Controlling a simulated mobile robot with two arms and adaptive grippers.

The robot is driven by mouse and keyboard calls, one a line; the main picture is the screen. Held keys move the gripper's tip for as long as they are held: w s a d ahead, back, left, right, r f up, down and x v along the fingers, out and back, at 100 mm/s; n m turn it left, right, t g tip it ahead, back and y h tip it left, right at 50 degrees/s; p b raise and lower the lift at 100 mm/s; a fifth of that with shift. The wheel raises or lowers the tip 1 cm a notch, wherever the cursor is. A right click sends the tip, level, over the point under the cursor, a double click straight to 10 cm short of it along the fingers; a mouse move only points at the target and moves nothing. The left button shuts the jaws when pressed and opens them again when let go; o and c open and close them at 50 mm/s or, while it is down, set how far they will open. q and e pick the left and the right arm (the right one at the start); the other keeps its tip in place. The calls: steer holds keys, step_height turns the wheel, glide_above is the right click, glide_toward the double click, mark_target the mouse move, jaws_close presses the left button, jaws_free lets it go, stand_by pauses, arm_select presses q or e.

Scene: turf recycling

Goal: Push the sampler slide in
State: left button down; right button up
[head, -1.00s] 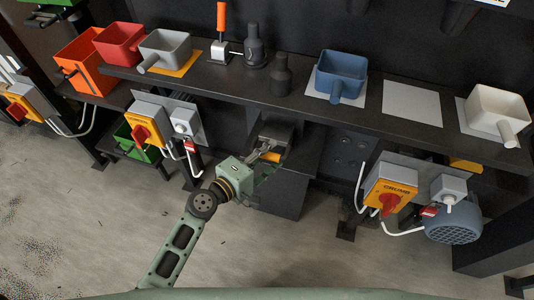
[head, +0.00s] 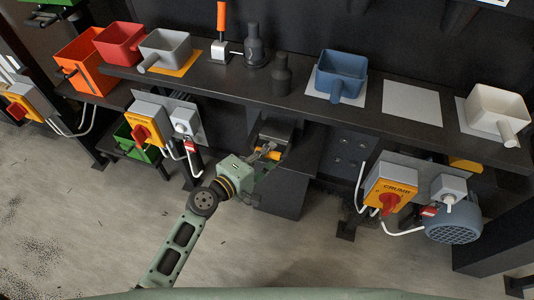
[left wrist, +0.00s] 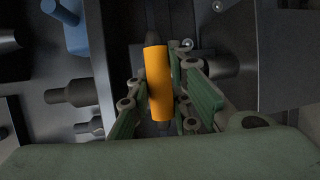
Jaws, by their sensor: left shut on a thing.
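The sampler slide's orange handle (left wrist: 159,84) stands upright between the green finger pads in the left wrist view. It also shows in the head view (head: 268,154), partly hidden by the fingers. My left gripper (head: 266,163) is shut on this handle, in front of the dark sampler housing (head: 277,131) under the bench shelf. How far the slide sits in the housing is hard to tell. My right gripper is not in view.
A dark shelf (head: 230,85) above the gripper carries grey, red, blue and white scoops and two dark bottles. A yellow switch box (head: 147,125) is to the left. The CRUMB switch box (head: 390,190) and a blue motor (head: 453,222) are to the right. The front floor is clear.

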mark_target(276, 130)
arm_select(q)
steer(key=w, duration=0.2)
steer(key=w+d+b, duration=0.1)
steer(key=w, duration=0.1)
steer(key=w+d+b, duration=0.1)
steer(key=w, duration=0.2)
steer(key=shift+d+f, duration=0.1)
steer(key=shift+d, duration=0.05)
steer(key=shift+w, duration=0.25)
steer(key=shift+r, duration=0.3)
steer(key=c, duration=2)
jaws_free()
steer(key=o, duration=0.4)
steer(key=shift+w+d+f, duration=0.15)
steer(key=shift+f, duration=0.05)
